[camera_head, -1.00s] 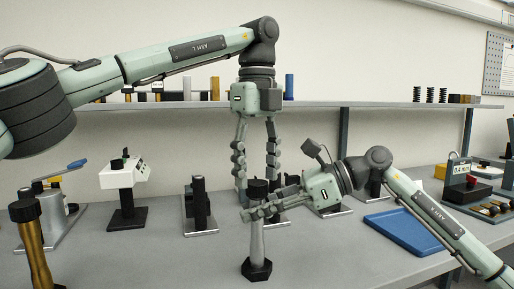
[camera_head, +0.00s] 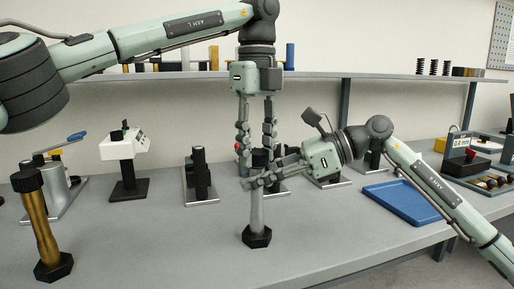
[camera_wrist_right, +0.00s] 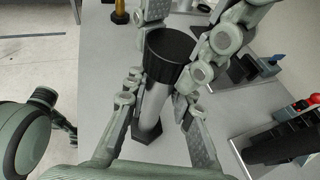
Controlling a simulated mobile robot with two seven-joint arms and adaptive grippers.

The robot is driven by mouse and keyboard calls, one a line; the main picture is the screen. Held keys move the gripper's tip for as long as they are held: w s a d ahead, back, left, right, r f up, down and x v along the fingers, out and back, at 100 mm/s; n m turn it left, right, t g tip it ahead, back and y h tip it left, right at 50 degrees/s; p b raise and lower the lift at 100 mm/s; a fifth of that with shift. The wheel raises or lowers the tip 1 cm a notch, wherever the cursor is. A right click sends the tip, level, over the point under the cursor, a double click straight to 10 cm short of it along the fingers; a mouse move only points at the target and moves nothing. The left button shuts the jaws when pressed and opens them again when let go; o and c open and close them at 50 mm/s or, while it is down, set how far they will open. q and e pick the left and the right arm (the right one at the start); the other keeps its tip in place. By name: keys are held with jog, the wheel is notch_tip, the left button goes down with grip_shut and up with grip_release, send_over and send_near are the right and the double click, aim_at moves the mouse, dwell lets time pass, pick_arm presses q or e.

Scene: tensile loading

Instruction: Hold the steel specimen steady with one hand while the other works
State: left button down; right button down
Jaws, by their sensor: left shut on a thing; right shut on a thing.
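The steel specimen (camera_head: 257,215) stands upright on the bench, a grey shaft with a black hexagonal foot. In the right wrist view its black cap (camera_wrist_right: 170,48) is at the top of the grey shaft (camera_wrist_right: 153,103). My right gripper (camera_head: 252,182) reaches in from the right and is shut on the specimen's upper part, with a finger on each side. My left gripper (camera_head: 256,163) points down from above and is shut on the specimen's top end. The fingers partly hide the cap in the head view.
A brass specimen (camera_head: 43,225) stands at the front left. A white device (camera_head: 123,150), a black fixture (camera_head: 199,178) and a blue tray (camera_head: 403,203) are on the bench. A shelf (camera_head: 370,77) runs along the back. The front middle of the bench is clear.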

pick_arm(q)
jog(key=m, duration=1.4)
jog(key=shift+m, duration=0.4)
jog(key=m, duration=0.7)
jog(key=shift+m, duration=0.3)
jog(key=m, duration=0.5)
jog(key=shift+f, duration=0.1)
jog(key=m, duration=0.4)
jog(key=shift+m, duration=0.3)
jog(key=c, duration=1)
grip_release()
jog(key=shift+c, duration=0.2)
jog(key=shift+r, duration=2.3)
